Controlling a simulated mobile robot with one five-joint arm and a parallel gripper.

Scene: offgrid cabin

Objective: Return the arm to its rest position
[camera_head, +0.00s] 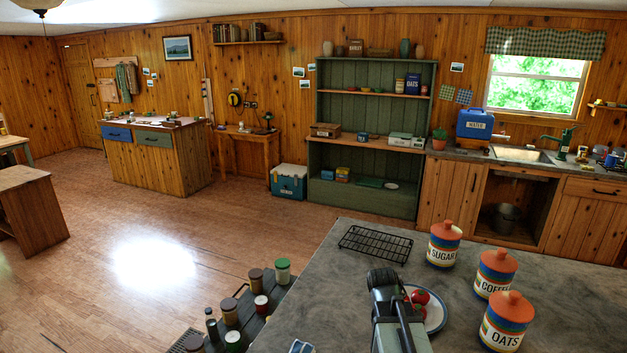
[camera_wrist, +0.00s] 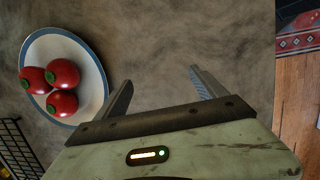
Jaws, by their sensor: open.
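My gripper shows from above in the wrist view (camera_wrist: 160,88), its two fingers apart with nothing between them. Bare grey counter (camera_wrist: 165,35) lies beneath the fingers. In the head view my arm reaches over the near counter, and my gripper (camera_head: 381,278) is at its far end; the fingers are hard to make out there. A white plate with a blue rim (camera_head: 437,318) is partly hidden behind my arm. Several red tomatoes (camera_wrist: 62,73) lie on the plate (camera_wrist: 88,102), left of the fingers in the wrist view.
Striped canisters for sugar (camera_head: 444,245), coffee (camera_head: 494,274) and oats (camera_head: 506,322) stand right of my arm. A black wire rack (camera_head: 376,244) lies beyond it. Several jars (camera_head: 283,271) stand on a lower rack at left. Open floor (camera_head: 150,262) lies farther left.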

